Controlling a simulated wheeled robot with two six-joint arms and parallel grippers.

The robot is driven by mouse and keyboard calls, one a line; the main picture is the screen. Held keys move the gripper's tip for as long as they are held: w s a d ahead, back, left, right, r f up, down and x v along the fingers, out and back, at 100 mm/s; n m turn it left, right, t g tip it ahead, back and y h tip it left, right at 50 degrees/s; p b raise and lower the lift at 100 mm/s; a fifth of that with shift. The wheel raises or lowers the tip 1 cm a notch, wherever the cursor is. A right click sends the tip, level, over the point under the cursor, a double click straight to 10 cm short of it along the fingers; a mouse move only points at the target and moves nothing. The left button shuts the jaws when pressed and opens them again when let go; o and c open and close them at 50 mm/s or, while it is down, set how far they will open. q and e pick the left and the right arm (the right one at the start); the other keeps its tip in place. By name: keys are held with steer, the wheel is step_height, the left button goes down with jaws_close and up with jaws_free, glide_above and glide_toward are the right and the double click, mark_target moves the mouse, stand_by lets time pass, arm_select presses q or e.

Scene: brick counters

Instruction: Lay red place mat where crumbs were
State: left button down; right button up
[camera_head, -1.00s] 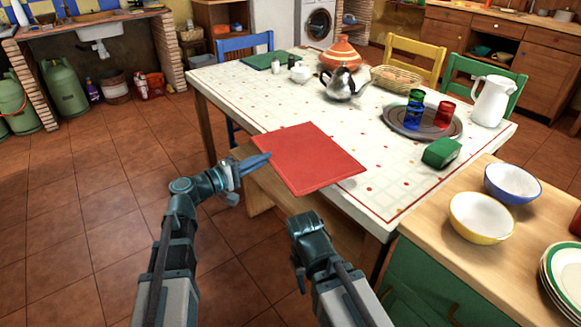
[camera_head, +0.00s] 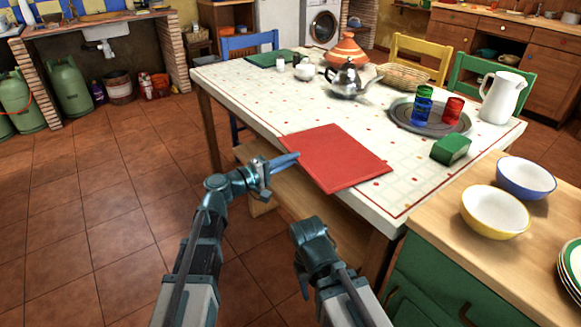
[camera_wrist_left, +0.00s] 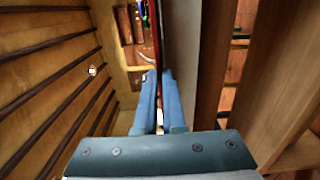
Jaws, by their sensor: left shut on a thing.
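The red place mat (camera_head: 338,157) lies flat over or on the near left edge of the white patterned table (camera_head: 405,190). I cannot tell whether it touches the cloth. My left gripper (camera_head: 287,160) is shut on the mat's near left edge. In the left wrist view, the fingers (camera_wrist_left: 158,100) are close together with the mat's thin red edge (camera_wrist_left: 156,35) beyond them. My right gripper (camera_head: 303,285) is low in front of the table, away from the mat; its fingers do not show clearly. Crumbs cannot be told from the cloth's red dots.
A green sponge-like block (camera_head: 451,149) is near the table's right corner. A grey tray (camera_head: 400,113) holds blue and red glasses. A teapot (camera_head: 347,80), basket (camera_head: 403,76) and white pitcher (camera_head: 500,98) stand farther back. Bowls (camera_head: 494,211) are on the counter at right.

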arm_select(q)
steer(key=shift+f, duration=0.2)
steer(key=c, duration=1.5)
jaws_free()
steer(key=shift+f, duration=0.1)
steer(key=o, duration=0.5)
steer(key=v, duration=1.2)
steer(key=shift+r, duration=0.3)
